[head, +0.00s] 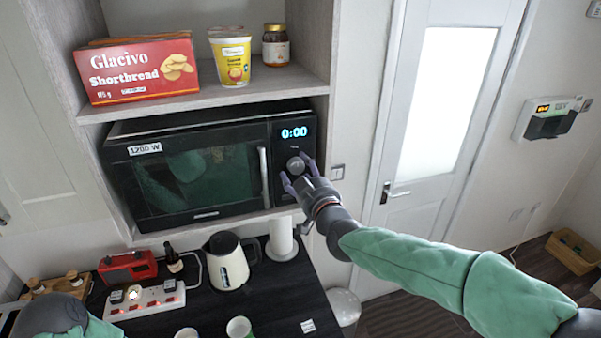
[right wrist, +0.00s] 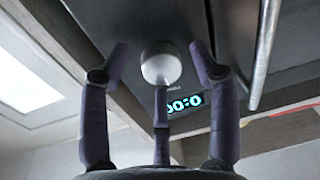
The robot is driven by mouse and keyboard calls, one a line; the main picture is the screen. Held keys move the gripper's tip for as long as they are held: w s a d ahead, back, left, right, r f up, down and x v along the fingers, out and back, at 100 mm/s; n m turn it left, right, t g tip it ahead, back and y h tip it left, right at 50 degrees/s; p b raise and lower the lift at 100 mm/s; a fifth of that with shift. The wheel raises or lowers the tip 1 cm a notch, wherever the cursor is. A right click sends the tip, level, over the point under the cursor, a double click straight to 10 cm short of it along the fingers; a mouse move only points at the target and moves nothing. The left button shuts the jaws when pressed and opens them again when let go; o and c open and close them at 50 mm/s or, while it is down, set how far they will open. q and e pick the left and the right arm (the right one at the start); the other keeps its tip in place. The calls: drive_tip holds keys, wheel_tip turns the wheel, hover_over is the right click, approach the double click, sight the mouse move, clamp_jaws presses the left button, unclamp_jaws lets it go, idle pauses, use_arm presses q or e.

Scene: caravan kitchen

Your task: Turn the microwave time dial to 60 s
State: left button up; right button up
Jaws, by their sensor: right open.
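The black microwave (head: 200,216) sits in a shelf niche with its door closed. Its display (head: 294,132) reads 0:00. The round grey time dial (head: 296,165) is below the display; it also shows in the right wrist view (right wrist: 160,62). My right gripper (head: 298,174) is open in front of the dial. In the right wrist view its purple fingers (right wrist: 158,62) are spread around the dial, with visible gaps at left and right. I cannot tell whether the lower finger touches it. My left gripper is not in view; only part of that arm shows at bottom left.
The microwave door handle (head: 264,178) is just left of the dial. A shortbread box (head: 138,68), a yellow cup (head: 231,57) and a jar (head: 276,45) stand on the shelf above. A kettle (head: 228,262) and a power strip (head: 144,300) are on the dark counter below.

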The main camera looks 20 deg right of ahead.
drive_tip(key=shift+c, duration=0.2)
drive_tip(key=c, duration=1.1)
drive_tip(key=shift+f, duration=0.1)
